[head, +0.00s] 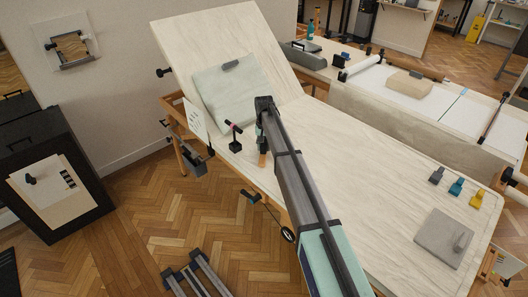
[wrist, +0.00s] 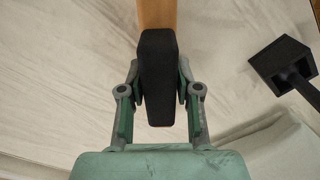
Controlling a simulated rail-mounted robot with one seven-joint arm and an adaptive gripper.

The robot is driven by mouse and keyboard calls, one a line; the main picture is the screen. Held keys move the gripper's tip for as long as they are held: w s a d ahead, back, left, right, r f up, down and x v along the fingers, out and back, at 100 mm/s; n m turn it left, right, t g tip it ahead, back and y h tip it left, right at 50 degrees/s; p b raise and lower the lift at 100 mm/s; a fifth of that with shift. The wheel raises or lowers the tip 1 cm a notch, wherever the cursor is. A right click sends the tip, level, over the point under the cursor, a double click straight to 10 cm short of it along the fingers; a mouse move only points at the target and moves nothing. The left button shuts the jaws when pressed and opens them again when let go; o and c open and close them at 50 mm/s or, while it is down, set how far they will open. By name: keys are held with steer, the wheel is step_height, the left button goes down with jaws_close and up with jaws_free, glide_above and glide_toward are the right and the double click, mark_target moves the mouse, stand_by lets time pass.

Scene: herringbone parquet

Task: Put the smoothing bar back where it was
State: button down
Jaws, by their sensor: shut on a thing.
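My gripper (head: 263,122) is over the near left part of the long pale table, close to the foot of its tilted panel. In the wrist view my gripper (wrist: 160,92) is shut on the black end of a bar, which I take to be the smoothing bar (wrist: 158,55). The bar's wooden part (wrist: 157,12) runs out of the top of that view. In the head view a short wooden length (head: 262,159) shows below my gripper; my arm hides the rest. I cannot tell whether the bar touches the table.
A small black stand (head: 235,145) is just left of my gripper; a black piece (wrist: 283,62) shows right in the wrist view. A pale grey-green sheet (head: 222,95) lies on the tilted panel. Coloured clips (head: 456,187) and a grey slab (head: 438,239) are right. The table's middle is clear.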

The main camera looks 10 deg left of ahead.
steer(key=shift+f, duration=0.25)
steer(key=shift+c, duration=2)
jaws_free()
step_height(320, 180, up, 12)
